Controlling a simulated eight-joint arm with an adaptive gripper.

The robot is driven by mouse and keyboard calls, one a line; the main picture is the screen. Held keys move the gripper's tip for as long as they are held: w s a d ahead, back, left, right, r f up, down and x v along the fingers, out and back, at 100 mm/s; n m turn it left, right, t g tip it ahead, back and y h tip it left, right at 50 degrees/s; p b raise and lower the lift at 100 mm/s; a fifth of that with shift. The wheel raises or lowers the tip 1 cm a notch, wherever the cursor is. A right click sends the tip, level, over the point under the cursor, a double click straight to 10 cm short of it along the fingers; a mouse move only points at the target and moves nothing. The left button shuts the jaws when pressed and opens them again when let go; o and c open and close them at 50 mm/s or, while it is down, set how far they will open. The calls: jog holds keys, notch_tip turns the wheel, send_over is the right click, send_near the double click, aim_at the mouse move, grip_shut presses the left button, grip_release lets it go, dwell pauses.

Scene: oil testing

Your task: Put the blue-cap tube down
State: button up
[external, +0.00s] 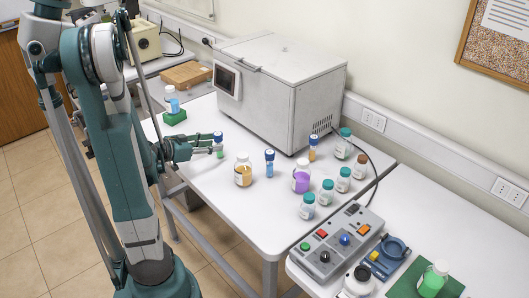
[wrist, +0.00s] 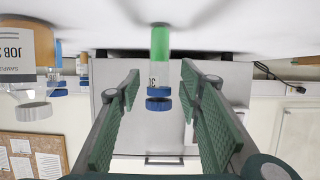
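A clear tube with a blue cap and green liquid (external: 219,145) stands upright on the white table, left of its middle. In the upside-down wrist view, the green tube (wrist: 159,65) has its base against the table surface. My gripper (external: 205,147) is low over the table beside this tube. Its two green-padded fingers (wrist: 160,90) are apart, with a clear gap on each side of the tube. Whether the tube is just between the fingertips or slightly beyond them, I cannot tell. Other blue-capped tubes include a blue one (external: 269,163) and an orange one (external: 312,149).
An amber-filled jar (external: 243,170) stands right of my gripper. A purple bottle (external: 301,177) and several teal-capped bottles are farther right. A large grey box machine (external: 275,85) stands behind. A bottle sits on a green block (external: 174,117) at left. The table's front left is clear.

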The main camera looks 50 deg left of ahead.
aim_at(219, 142)
jog(key=shift+b+x, duration=0.4)
jog(key=shift+x, duration=1.35)
jog(key=shift+c, duration=0.3)
jog(key=c, duration=1)
jog(key=shift+o, duration=0.2)
jog(key=shift+r, duration=0.2)
jog(key=shift+r+p, duration=1.75)
jog(key=shift+r, duration=3.05)
